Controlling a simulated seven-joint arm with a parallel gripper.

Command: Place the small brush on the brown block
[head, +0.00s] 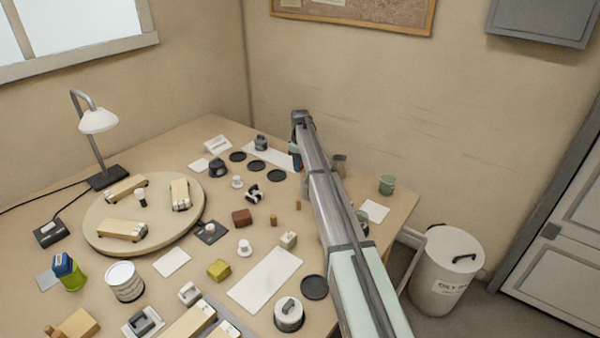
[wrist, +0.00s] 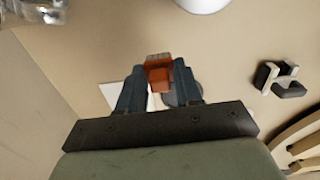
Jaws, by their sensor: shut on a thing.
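The brown block (head: 242,217) lies on the bench near its middle, just right of the round wooden board, with nothing on top. My gripper (wrist: 158,88) is shut on a small orange-brown thing (wrist: 159,74), which looks like the small brush; it sits between the two dark fingers. In the head view my arm hides most of the gripper, and only a bit of orange shows beside it at the back of the bench. The brown block is not clearly seen in the wrist view.
A black-and-white object (head: 254,194) stands between my arm and the round wooden board (head: 95,236); it also shows in the wrist view (wrist: 280,79). Black discs (head: 256,166) lie at the back. A white rectangle (head: 265,280) lies in front of the block. Many small items crowd the bench.

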